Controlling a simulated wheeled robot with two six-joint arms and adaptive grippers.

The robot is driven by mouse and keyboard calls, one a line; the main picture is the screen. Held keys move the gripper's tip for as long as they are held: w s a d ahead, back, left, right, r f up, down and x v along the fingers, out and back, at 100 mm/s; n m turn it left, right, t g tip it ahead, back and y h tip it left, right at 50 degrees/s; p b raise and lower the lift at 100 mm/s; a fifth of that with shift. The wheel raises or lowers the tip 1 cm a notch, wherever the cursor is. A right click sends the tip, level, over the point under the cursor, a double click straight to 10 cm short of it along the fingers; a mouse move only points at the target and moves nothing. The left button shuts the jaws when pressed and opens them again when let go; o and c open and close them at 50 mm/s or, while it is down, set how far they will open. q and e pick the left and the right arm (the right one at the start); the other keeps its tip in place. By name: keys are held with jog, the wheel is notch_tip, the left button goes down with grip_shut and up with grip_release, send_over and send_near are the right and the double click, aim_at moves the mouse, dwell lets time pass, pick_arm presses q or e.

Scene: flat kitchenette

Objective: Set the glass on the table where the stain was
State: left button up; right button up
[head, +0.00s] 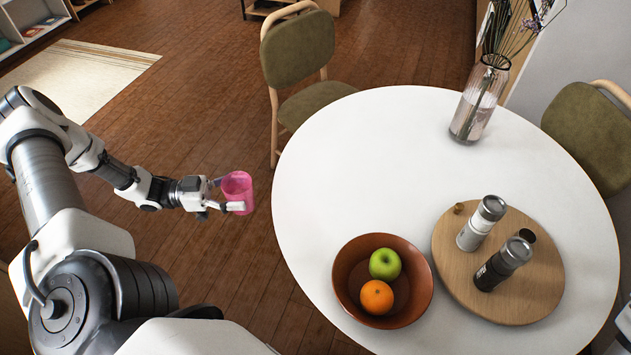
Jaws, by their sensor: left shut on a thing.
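A pink see-through glass (238,188) is held in my left gripper (228,195), which is shut on it. The glass is roughly upright, over the wood floor just left of the round white table (340,170), apart from its edge. The table's left part is bare and white, and no stain shows on it. My right gripper is not in the head view.
A brown bowl (345,294) with a green apple (385,264) and an orange (377,297) stands at the table's front. A round wooden board (510,310) holds two shakers. A flower vase (478,105) stands at the back right. Green chairs (298,50) flank the table.

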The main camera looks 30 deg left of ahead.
pick_arm(q)
jog(key=shift+a+f, duration=0.1)
jog(key=shift+f, duration=0.25)
jog(key=shift+w+d+b, duration=0.2)
jog(key=shift+d+b, duration=0.1)
jog(key=b+x, duration=0.5)
jog(key=x, duration=0.7)
jog(key=shift+d+b, duration=0.2)
jog(key=shift+b, duration=0.2)
jog(key=shift+b+x, duration=0.75)
jog(key=shift+x, duration=1.65)
jog(key=shift+a, duration=0.1)
